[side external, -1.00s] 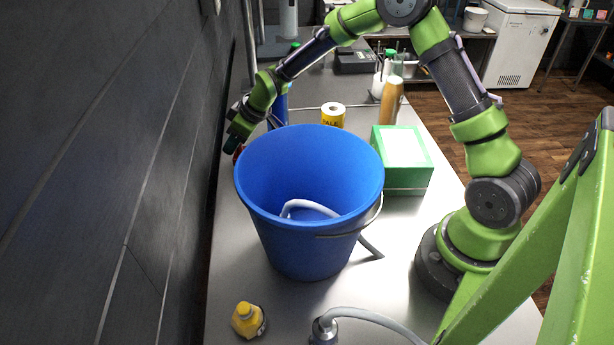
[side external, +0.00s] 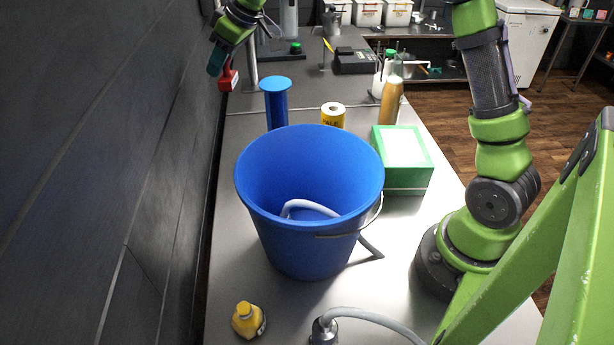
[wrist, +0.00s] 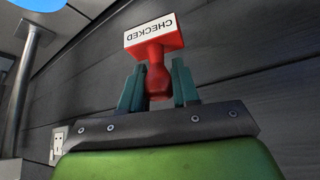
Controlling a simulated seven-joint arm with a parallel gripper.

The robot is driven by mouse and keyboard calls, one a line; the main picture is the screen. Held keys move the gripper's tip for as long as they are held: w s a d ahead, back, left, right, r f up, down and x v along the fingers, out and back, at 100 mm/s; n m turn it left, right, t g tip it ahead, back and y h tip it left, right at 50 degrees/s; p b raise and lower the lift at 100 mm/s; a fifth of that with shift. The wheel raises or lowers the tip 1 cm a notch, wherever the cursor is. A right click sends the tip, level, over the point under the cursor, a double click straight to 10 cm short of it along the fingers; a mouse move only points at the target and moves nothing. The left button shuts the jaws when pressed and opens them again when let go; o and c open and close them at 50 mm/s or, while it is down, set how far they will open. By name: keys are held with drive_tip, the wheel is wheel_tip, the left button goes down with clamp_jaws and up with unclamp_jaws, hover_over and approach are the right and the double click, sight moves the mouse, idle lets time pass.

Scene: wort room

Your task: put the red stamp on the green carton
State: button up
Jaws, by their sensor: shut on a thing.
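The red stamp (side external: 228,77) is held in my gripper (side external: 222,62), up in the air near the dark wall at the upper left of the side view. In the wrist view the stamp (wrist: 156,60) sits between the two teal fingers of my gripper (wrist: 158,88), which are shut on its handle. My gripper is well to the left of the carton and above bench height.
A large blue bucket (side external: 290,243) with a hose inside stands between the stamp's side and the carton. Behind are a blue cylinder (side external: 277,108), a yellow roll (side external: 333,115) and a tan bottle (side external: 391,100). The carton's top is clear.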

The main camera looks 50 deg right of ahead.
drive_tip(key=s+d, duration=0.5)
drive_tip(key=d, duration=0.4)
drive_tip(key=n+y, duration=0.1)
drive_tip(key=n, duration=0.1)
hover_over(394, 137)
wheel_tip(394, 137, down, 8)
drive_tip(key=shift+f, duration=0.25)
drive_tip(key=shift+w+f, duration=0.1)
drive_tip(key=shift+f, duration=2.05)
clamp_jaws()
drive_tip(key=shift+f, duration=0.15)
drive_tip(key=o, duration=1)
unclamp_jaws()
drive_tip(key=shift+o, duration=0.2)
